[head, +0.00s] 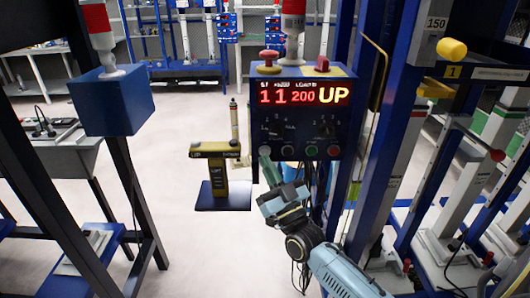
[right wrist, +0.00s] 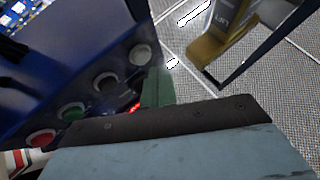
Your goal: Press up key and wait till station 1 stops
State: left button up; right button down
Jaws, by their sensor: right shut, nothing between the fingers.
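The blue control box (head: 303,118) hangs on a blue post. Its red display (head: 303,94) shows "1 1 200 UP". A row of push buttons runs along its lower edge; in the right wrist view these are a grey-white button (right wrist: 140,55), a black one (right wrist: 106,82), a green one (right wrist: 72,111) and a red one (right wrist: 42,138). Their labels are too small to read. My right gripper (head: 267,165) is shut and empty, its tip just below the row's left end. In the right wrist view its green fingers (right wrist: 158,88) are close beside the grey-white button; contact cannot be told.
A yellow and blue stand (head: 215,172) is left of the box. Blue posts (head: 375,150) and lift columns crowd the right. Another blue box (head: 112,101) on dark legs stands at left. A red mushroom knob (head: 269,55) tops the control box. Pale floor is open at centre left.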

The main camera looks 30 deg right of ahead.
jog(key=s+a, duration=0.1)
jog(key=s+p, duration=0.1)
jog(key=s+a+p, duration=0.1)
jog(key=s, duration=0.1)
jog(key=shift+a, duration=0.3)
dwell(0.7)
